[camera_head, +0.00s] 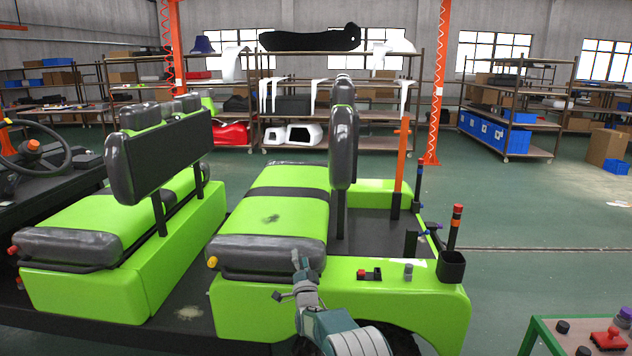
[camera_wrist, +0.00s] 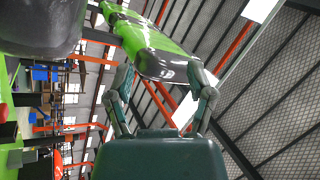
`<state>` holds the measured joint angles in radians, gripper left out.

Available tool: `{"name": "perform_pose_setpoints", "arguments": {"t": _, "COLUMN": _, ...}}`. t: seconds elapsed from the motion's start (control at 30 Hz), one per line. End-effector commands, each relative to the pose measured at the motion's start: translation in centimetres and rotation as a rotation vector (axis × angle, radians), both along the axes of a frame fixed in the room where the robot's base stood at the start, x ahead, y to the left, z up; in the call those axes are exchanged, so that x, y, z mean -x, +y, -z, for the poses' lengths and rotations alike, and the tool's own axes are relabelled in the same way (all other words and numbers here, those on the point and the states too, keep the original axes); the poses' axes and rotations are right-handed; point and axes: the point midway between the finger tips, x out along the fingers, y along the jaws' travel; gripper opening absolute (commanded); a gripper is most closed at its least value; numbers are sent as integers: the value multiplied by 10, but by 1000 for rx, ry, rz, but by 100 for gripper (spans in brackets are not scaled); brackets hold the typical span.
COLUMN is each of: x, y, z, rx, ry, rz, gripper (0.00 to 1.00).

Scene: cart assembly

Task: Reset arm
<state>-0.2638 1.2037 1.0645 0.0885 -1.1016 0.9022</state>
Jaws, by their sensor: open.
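My gripper (camera_head: 290,277) is beside the near end of the green-and-grey cart seat (camera_head: 268,211), just above the green side panel of the cart (camera_head: 330,286). In the wrist view my gripper (camera_wrist: 160,72) has its two fingers spread wide, with nothing held between them. A green-and-grey padded part (camera_wrist: 158,50) shows beyond the fingertips. I cannot tell whether the fingers touch it.
A second seat with a backrest (camera_head: 158,152) stands to the left. An orange post (camera_head: 401,160) and a black cup with a tool (camera_head: 452,266) are to the right. A green-edged table (camera_head: 540,336) is at lower right. Open floor lies right of the cart.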

Motion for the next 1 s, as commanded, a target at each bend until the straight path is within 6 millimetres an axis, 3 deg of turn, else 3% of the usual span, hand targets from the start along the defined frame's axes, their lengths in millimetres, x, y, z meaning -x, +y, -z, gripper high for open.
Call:
{"name": "perform_pose_setpoints", "arguments": {"t": 0.03, "x": -1, "y": -6, "z": -22, "rx": 27, "ry": 28, "rz": 12, "gripper": 69}}
{"name": "perform_pose_setpoints", "arguments": {"t": 0.1, "x": -1, "y": -14, "z": -42, "rx": 71, "ry": 76, "rz": 27, "gripper": 69}}
{"name": "perform_pose_setpoints", "arguments": {"t": 0.27, "x": 9, "y": -32, "z": -87, "rx": 173, "ry": 185, "rz": 52, "gripper": 69}}
{"name": "perform_pose_setpoints", "arguments": {"t": 0.47, "x": 39, "y": -57, "z": -134, "rx": 303, "ry": 322, "rz": 73, "gripper": 69}}
{"name": "perform_pose_setpoints", "arguments": {"t": 0.77, "x": 115, "y": -98, "z": -185, "rx": 494, "ry": 527, "rz": 78, "gripper": 69}}
{"name": "perform_pose_setpoints", "arguments": {"t": 1.0, "x": 199, "y": -129, "z": -205, "rx": 646, "ry": 690, "rz": 57, "gripper": 69}}
